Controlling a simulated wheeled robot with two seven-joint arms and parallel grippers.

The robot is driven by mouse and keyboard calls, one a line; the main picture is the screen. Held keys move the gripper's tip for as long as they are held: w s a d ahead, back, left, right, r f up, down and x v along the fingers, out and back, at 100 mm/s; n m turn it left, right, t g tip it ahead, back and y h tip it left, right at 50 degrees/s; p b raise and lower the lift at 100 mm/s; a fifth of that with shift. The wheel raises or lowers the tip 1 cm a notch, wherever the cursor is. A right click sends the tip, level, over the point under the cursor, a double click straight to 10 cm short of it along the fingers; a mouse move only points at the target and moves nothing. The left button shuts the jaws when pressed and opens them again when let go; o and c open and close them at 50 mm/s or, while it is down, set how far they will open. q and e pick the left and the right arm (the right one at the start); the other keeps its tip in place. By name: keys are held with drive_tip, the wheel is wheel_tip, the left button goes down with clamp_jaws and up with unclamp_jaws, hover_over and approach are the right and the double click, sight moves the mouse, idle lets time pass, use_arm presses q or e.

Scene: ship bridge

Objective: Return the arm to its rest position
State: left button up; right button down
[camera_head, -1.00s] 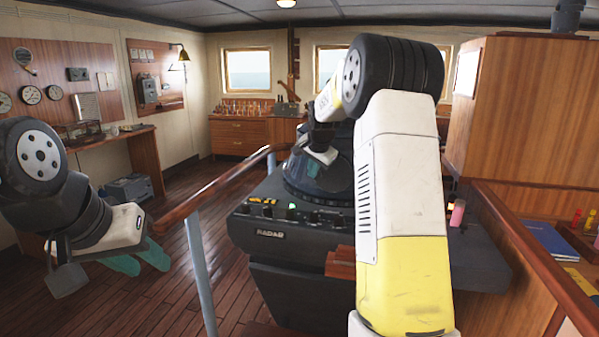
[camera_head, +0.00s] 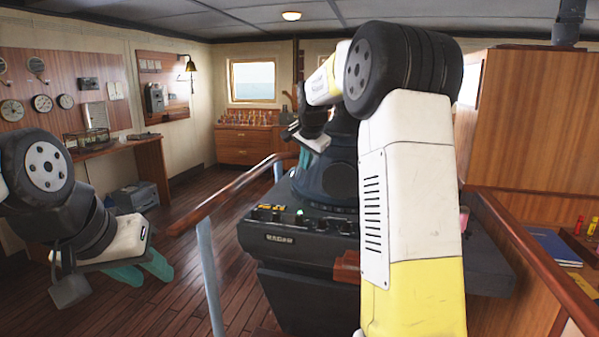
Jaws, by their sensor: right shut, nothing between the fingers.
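My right arm (camera_head: 412,190), white and yellow with a black wheel-like elbow, rises in the front of the view and bends away towards the radar. My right gripper (camera_head: 304,157) is at its far end, in front of the upper left of the radar console (camera_head: 300,243). It is shut and empty, with its teal fingers only partly visible. My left gripper (camera_head: 142,270) hangs at the lower left over the wooden floor, its two teal fingers apart and nothing between them.
A wooden handrail (camera_head: 232,192) on a grey post stands between my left gripper and the radar. A wooden partition with a ledge (camera_head: 530,245) closes off the right, with a blue book (camera_head: 554,246) beyond it.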

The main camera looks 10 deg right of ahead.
drive_tip(key=s+a+r+n+y, duration=0.1)
drive_tip(key=s+r+n, duration=0.15)
drive_tip(key=s, duration=0.85)
drive_tip(key=s+a+f+n, duration=0.1)
drive_tip(key=s+f+n, duration=0.1)
drive_tip(key=s, duration=0.7)
drive_tip(key=s+a+f+n+y, duration=0.1)
drive_tip(key=s+a+f+n, duration=0.1)
drive_tip(key=s, duration=0.8)
drive_tip(key=s+a+f+n, duration=0.2)
drive_tip(key=s+f+n, duration=0.1)
drive_tip(key=s, duration=0.6)
drive_tip(key=shift+s+n+g+y, duration=0.25)
drive_tip(key=shift+n+g+y, duration=0.15)
drive_tip(key=shift+n, duration=0.15)
